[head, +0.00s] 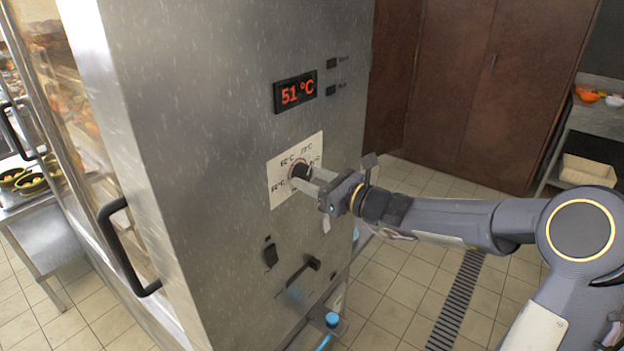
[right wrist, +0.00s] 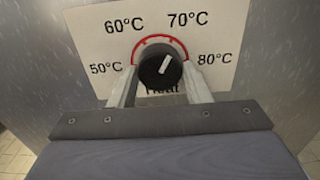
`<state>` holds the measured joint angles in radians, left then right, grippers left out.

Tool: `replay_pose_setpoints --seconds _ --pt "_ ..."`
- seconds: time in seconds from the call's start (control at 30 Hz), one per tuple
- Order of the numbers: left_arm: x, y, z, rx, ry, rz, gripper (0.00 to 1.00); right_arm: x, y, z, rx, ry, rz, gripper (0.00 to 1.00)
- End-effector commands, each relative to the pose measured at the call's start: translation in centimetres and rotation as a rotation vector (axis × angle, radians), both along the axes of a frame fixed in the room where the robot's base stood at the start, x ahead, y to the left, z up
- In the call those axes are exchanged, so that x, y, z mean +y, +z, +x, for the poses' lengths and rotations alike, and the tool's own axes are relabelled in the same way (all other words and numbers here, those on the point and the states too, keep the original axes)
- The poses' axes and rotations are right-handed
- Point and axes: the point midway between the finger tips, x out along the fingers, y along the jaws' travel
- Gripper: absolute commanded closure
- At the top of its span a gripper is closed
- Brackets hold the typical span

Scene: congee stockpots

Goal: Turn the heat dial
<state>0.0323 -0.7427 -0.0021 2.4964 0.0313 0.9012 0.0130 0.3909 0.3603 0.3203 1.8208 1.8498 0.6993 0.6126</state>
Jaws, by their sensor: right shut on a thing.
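The heat dial (right wrist: 160,71) is a round black knob with a white pointer line, on a white label (right wrist: 88,47) marked 50, 60, 70 and 80°C. The pointer tilts right of upright, toward the 70°C mark. In the head view the dial (head: 299,170) sits on the side panel of a steel cabinet (head: 215,110). My right gripper (head: 308,182) reaches it from the right; its fingers are shut on the dial, one on each side in the right wrist view (right wrist: 160,88). A display (head: 295,92) above reads 51 °C in red. My left gripper is not in view.
Below the dial are a black switch (head: 270,254) and a black lever handle (head: 304,270). A black door handle (head: 127,247) sticks out at the cabinet's left. A side table with bowls (head: 30,184) stands at far left. Tiled floor is open behind my right arm.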

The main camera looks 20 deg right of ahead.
Motion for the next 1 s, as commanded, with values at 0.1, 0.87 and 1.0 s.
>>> replay_pose_setpoints --seconds 0.1,0.87,1.0 --pt "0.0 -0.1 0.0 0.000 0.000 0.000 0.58 0.0 0.0 0.0 -0.001 0.000 -0.002 0.79" --pt "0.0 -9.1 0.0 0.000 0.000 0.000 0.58 -0.1 -0.8 0.0 -0.287 -0.001 -0.365 0.79" --pt "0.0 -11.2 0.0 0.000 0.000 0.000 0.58 -0.1 -0.7 0.0 -0.369 0.000 -0.472 0.79"
